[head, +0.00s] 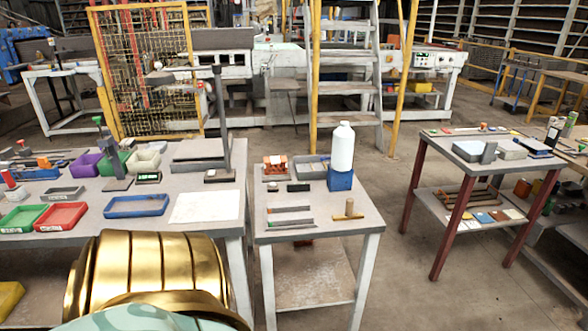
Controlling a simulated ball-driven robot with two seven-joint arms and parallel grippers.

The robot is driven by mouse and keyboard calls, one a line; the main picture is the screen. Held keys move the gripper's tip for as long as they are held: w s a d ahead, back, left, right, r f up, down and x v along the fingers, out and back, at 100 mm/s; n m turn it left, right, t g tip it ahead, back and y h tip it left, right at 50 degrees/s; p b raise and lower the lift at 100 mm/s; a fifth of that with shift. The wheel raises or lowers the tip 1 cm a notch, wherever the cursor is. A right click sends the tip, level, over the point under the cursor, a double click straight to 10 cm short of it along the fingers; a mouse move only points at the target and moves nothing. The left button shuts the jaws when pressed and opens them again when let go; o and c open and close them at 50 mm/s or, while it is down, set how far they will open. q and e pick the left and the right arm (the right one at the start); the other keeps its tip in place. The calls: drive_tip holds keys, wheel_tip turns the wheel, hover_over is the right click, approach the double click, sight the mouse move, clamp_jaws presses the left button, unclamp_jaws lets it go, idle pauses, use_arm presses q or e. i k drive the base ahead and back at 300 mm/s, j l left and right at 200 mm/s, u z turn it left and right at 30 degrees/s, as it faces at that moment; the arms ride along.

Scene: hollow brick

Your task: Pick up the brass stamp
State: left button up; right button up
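A small yellow-brown piece with a short upright handle on a flat bar, which looks like the brass stamp (349,209), stands at the front right of the small grey middle table (330,228). It is too small to make out in detail. Neither of my grippers shows in the head view. A large gold ribbed part and a pale green part at the lower left seem to be mine. They cover the front of the left table. Nothing is seen touching the stamp.
A white bottle (343,148) stands on a blue block (341,180) behind the stamp. An orange hollow brick (276,164) and a grey tray (310,168) are at the back. Flat bars (290,222) lie left of the stamp. The left table holds coloured bins (62,216).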

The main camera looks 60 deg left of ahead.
sight(348, 215)
drive_tip(key=u, duration=1.6)
